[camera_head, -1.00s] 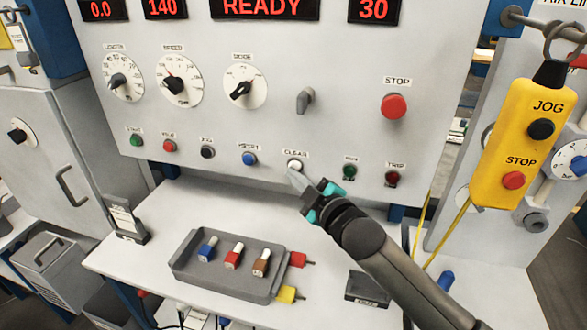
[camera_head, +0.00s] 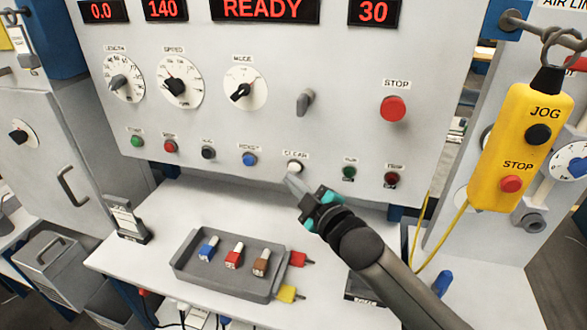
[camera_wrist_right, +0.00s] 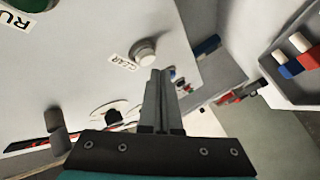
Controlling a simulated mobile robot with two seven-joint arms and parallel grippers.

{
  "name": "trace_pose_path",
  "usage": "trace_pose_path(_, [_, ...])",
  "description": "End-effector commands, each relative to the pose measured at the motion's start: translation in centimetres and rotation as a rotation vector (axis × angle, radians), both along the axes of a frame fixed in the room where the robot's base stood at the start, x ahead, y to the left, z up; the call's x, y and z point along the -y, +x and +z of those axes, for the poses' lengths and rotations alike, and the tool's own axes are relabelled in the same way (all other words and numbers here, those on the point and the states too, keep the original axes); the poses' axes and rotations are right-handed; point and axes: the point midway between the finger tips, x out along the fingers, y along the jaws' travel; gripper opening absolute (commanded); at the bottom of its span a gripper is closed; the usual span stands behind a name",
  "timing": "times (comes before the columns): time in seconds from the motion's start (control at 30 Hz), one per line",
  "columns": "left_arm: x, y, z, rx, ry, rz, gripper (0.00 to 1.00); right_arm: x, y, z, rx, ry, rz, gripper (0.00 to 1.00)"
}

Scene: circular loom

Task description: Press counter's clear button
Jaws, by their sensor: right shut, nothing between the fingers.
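The white clear button (camera_head: 294,167) sits on the lower row of the grey control panel, under its CLEAR label. It also shows in the right wrist view (camera_wrist_right: 144,52), as a white cap on a metal collar. My right gripper (camera_head: 291,179) is shut and empty, with its fingertips just below the button in the head view. In the right wrist view the closed fingers (camera_wrist_right: 158,75) end close to the button; I cannot tell whether they touch it. My left gripper is not in view.
The blue reset button (camera_head: 249,159) is left of the clear button, and green and red lamps are to its right. The red STOP button (camera_head: 393,108) is higher right. A grey tray (camera_head: 185,268) with coloured parts lies on the bench below. A yellow pendant (camera_head: 490,150) hangs at the right.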

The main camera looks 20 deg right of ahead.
Motion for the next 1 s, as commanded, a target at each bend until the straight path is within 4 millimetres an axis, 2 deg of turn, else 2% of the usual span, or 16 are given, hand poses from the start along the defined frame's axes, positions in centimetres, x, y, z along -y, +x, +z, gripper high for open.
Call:
trace_pose_path(0.17, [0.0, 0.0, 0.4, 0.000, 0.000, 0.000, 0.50, -0.4, -0.5, 0.0, -0.001, 0.003, 0.002, 0.00])
trace_pose_path(0.6, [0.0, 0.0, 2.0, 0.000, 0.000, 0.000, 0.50, -2.6, -3.9, 0.1, -0.001, 0.003, 0.000, 0.00])
trace_pose_path(1.0, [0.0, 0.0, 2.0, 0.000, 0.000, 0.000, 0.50, -2.8, -4.1, 0.0, 0.001, 0.000, 0.001, 0.00])
